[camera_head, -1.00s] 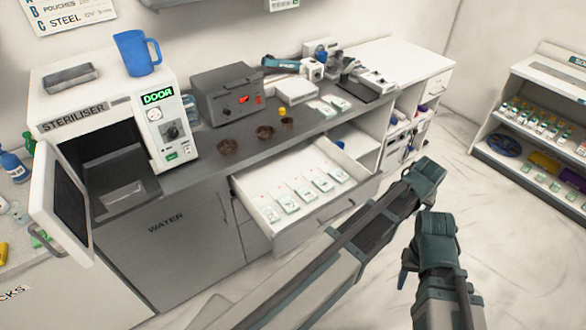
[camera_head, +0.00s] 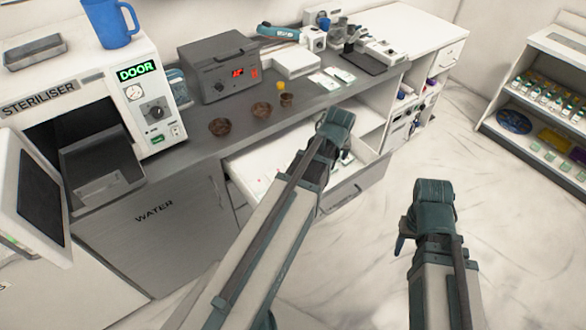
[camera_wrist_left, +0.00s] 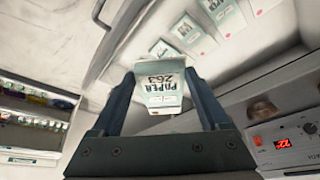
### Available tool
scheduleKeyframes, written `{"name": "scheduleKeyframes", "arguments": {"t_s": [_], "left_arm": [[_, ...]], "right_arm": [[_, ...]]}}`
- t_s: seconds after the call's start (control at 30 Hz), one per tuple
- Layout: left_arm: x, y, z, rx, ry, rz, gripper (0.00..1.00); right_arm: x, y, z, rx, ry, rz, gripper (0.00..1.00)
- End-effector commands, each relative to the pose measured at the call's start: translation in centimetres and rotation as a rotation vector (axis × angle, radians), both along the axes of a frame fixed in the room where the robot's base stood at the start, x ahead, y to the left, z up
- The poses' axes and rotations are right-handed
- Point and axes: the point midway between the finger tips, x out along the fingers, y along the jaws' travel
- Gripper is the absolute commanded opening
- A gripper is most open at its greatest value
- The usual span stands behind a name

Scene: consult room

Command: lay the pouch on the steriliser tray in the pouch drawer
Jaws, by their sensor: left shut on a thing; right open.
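In the left wrist view a pale green and white pouch (camera_wrist_left: 160,92) marked PAPER 263 is between the fingers of my left gripper (camera_wrist_left: 157,80), which is shut on it. In the head view my left gripper (camera_head: 338,135) is over the right part of the open pouch drawer (camera_head: 262,163), and my arm hides much of the drawer. Several similar pouches (camera_wrist_left: 185,30) lie in a row in the drawer in the left wrist view. The steriliser tray (camera_head: 105,190) juts from the open steriliser at the left. My right gripper (camera_head: 402,243) is open, over the floor.
The steriliser door (camera_head: 38,195) stands open at the far left. Brown bowls (camera_head: 262,110) and a grey box with a red display (camera_head: 218,68) are on the counter behind the drawer. A shelf unit (camera_head: 545,85) stands at the right. The floor between is clear.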

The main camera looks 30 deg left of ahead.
Motion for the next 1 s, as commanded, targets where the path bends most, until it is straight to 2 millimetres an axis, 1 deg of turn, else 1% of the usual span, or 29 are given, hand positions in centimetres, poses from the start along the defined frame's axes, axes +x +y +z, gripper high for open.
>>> {"name": "scheduleKeyframes", "arguments": {"t_s": [0.03,0.1,0.17,0.23,0.27,0.3,0.33,0.4,0.53,0.7,0.8,0.9,1.0], "left_arm": [[-1.7,2.7,-1.1,0.0,0.0,0.057,0.26],[-3.3,5.7,-1.7,0.0,0.0,0.126,0.26],[-4.7,7.9,-2.2,0.0,0.0,0.179,0.26],[-6.2,10.2,-3.2,0.0,0.0,0.237,0.26],[-6.9,11.1,-3.8,0.0,-0.001,0.26,0.26],[-7.7,12.1,-4.8,0.0,-0.001,0.287,0.26],[-8.2,12.7,-5.5,0.0,-0.001,0.302,0.26],[-8.8,13.6,-6.9,0.0,-0.001,0.326,0.26],[-9.5,14.5,-9.8,0.0,-0.001,0.352,0.26],[-10.0,15.0,-13.9,0.0,-0.001,0.368,0.26],[-10.2,15.2,-15.7,0.001,-0.001,0.371,0.26],[-10.2,15.3,-16.9,0.0,-0.001,0.374,0.26],[-10.3,15.3,-17.5,0.0,-0.001,0.375,0.26]], "right_arm": [[0.0,0.0,-1.1,0.0,0.0,0.0,0.5],[0.0,0.0,-1.7,0.0,0.0,0.0,0.5],[0.0,0.0,-2.2,0.0,0.0,0.0,0.5],[0.0,0.0,-3.2,0.0,0.0,0.0,0.5],[0.0,0.0,-3.8,0.0,0.0,0.0,0.5],[0.0,0.0,-4.8,0.0,0.0,0.0,0.5],[0.0,0.0,-5.5,0.0,0.0,-0.001,0.5],[0.0,0.0,-6.9,0.0,0.0,0.0,0.5],[0.0,0.0,-9.8,0.0,0.0,0.0,0.5],[0.0,0.0,-13.9,0.0,0.0,0.0,0.5],[0.0,0.0,-15.7,0.0,0.0,0.0,0.5],[0.0,0.0,-16.9,0.0,0.0,0.0,0.5],[0.0,0.0,-17.5,0.0,0.0,0.0,0.5]]}}
